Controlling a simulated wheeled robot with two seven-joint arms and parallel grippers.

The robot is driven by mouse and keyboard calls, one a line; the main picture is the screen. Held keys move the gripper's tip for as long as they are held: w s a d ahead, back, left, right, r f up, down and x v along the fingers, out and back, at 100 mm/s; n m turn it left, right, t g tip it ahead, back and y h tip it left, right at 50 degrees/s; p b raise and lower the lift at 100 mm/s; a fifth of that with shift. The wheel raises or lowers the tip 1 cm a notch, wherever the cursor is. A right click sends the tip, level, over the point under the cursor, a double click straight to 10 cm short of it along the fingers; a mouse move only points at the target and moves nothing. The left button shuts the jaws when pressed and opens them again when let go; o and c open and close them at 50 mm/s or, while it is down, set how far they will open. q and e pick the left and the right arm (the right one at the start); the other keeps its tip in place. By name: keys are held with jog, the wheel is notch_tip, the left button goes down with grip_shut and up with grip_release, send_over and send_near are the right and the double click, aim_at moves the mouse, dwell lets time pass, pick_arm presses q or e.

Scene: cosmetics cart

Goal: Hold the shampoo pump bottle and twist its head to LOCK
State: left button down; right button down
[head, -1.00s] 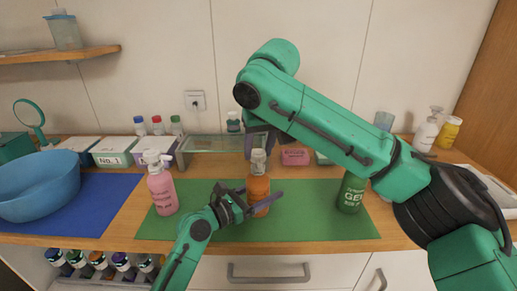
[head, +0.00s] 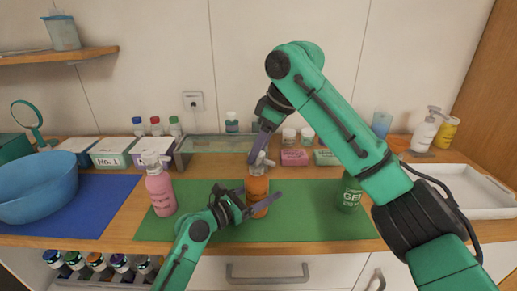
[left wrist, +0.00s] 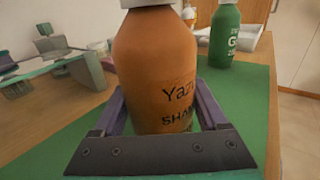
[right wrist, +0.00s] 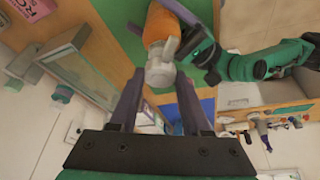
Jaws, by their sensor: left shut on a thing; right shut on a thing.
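The orange shampoo pump bottle (head: 257,188) stands upright on the green mat (head: 310,225). My left gripper (head: 256,205) is shut around its body from the front; the left wrist view shows the labelled body (left wrist: 155,75) between both fingers. The pale grey pump head (head: 261,163) is on top, its nozzle toward the right in the head view. My right gripper (head: 260,150) comes from above and behind, tilted, and is shut on the pump head. In the right wrist view the pump head (right wrist: 160,72) sits between the fingertips. No lock marking is readable.
A pink pump bottle (head: 160,190) stands on the mat to the left and a green gel bottle (head: 349,193) to the right. A blue bowl (head: 38,187) is at far left. A glass shelf (head: 205,145) and small pink box (head: 294,157) are behind.

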jog(key=n+g, duration=0.1)
jog(key=n, duration=0.4)
jog(key=shift+w+g, duration=0.2)
jog(key=shift+g, duration=0.2)
jog(key=shift+d, duration=0.1)
jog(key=shift+c, duration=1.7)
grip_release()
jog(key=shift+r, duration=0.1)
jog(key=shift+v, duration=1.4)
jog(key=d, duration=1.2)
jog(key=shift+w, duration=0.3)
